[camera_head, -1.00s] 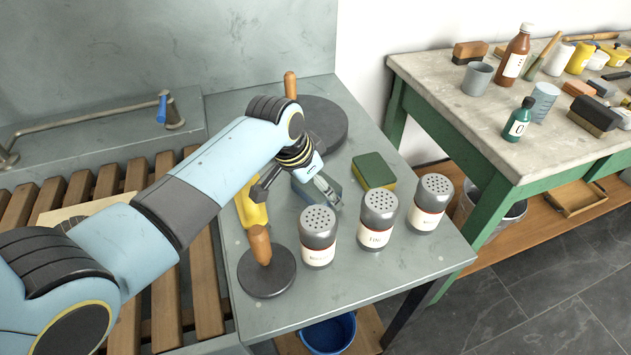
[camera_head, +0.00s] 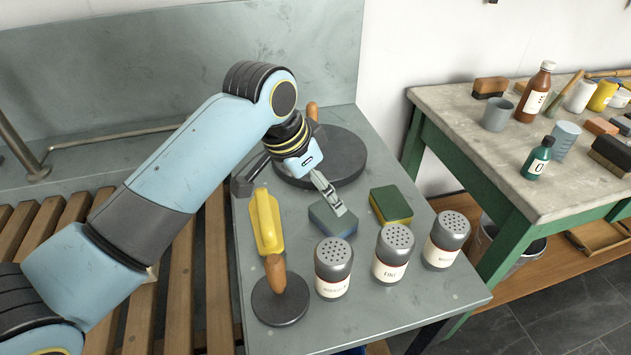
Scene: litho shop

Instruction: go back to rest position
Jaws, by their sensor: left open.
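My left gripper (camera_head: 287,188) is open above the grey side table, with its dark finger to the left and its light grey finger to the right. No object shows between the fingers. A blue-grey block (camera_head: 333,219) lies on the table just below the right finger; I cannot tell whether they touch. A yellow object (camera_head: 267,222) lies on the table below and left of the gripper. My right gripper is not in view.
Three shakers (camera_head: 394,253) stand along the table's front right. A green-and-yellow sponge (camera_head: 391,205) lies behind them. Round dark discs with wooden handles stand at the front (camera_head: 280,300) and back (camera_head: 345,158). A slatted wooden rack (camera_head: 180,285) lies left. A green-legged bench (camera_head: 470,150) stands right.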

